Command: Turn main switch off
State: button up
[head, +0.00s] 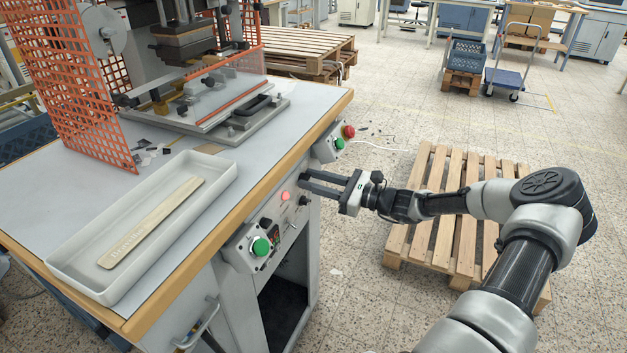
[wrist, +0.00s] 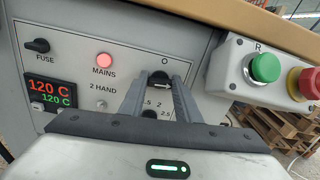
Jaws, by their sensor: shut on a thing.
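The main switch (wrist: 159,77) is a black knob on the grey control panel (wrist: 205,48), below an "O" mark, to the right of the lit red MAINS lamp (wrist: 104,60). My gripper (wrist: 161,80) has its two fingers on either side of this knob and is shut on it. The fingers partly hide the knob and the markings around it. In the head view my gripper (head: 304,181) reaches the machine's front panel from the right, and the red lamp (head: 285,196) glows beside it. The knob is too small there to make out.
A green button (wrist: 265,68) and a red button (wrist: 308,82) sit on a box jutting out right of the panel. Another green button (head: 261,247) sits to the left in the head view. A wooden pallet (head: 425,220) lies on the floor under my arm.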

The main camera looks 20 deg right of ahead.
jog(key=n, duration=0.4)
jog(key=shift+s+f, duration=0.1)
jog(key=n, duration=0.4)
jog(key=shift+f+n, duration=0.1)
jog(key=shift+n, duration=0.3)
jog(key=shift+f+n+b, duration=0.1)
jog(key=shift+n+b, duration=1.05)
jog(key=shift+n, duration=2.95)
jog(key=o, duration=1)
jog(key=shift+o, duration=0.2)
jog(key=shift+s, duration=0.15)
jog(key=p+v, duration=0.2)
jog(key=v, duration=1.5)
